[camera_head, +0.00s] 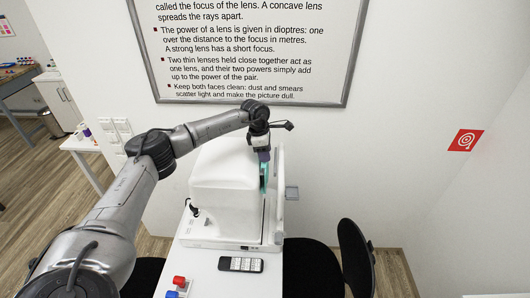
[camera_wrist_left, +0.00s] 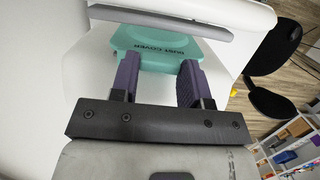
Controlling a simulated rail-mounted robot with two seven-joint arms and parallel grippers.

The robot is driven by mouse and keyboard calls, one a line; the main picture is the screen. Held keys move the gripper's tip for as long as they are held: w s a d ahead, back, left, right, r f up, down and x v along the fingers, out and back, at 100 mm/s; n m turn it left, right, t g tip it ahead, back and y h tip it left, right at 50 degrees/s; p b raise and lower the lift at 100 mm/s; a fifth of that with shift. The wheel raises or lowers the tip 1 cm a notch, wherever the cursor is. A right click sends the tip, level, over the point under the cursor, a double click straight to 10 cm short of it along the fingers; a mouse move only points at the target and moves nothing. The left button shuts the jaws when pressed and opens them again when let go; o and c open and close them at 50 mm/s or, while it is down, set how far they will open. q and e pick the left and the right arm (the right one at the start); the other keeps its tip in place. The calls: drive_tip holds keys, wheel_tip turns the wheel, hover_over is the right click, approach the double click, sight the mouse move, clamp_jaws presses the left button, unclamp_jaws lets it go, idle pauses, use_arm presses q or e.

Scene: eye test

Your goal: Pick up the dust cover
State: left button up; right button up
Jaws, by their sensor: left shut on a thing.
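The dust cover is a teal piece with dark lettering that reads "DUST COVER", upside down in the left wrist view (camera_wrist_left: 158,50). In the head view its teal edge (camera_head: 263,178) shows at the right side of the white eye-test machine (camera_head: 222,185). My left gripper (camera_head: 264,157) reaches down from above at that side. In the left wrist view, the two purple fingers of my left gripper (camera_wrist_left: 158,76) are shut on the near part of the dust cover. Whether the cover still touches the machine I cannot tell. My right gripper is in neither view.
The machine stands on a white table (camera_head: 230,282) with a dark remote-like device (camera_head: 241,264) and red and blue blocks (camera_head: 177,283) in front. Black chairs (camera_head: 356,258) flank the table. A framed text board (camera_head: 250,50) hangs on the wall behind.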

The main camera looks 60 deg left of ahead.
use_arm(q)
drive_tip(key=shift+r, duration=0.15)
drive_tip(key=shift+r+p, duration=1.7)
drive_tip(key=shift+r, duration=0.2)
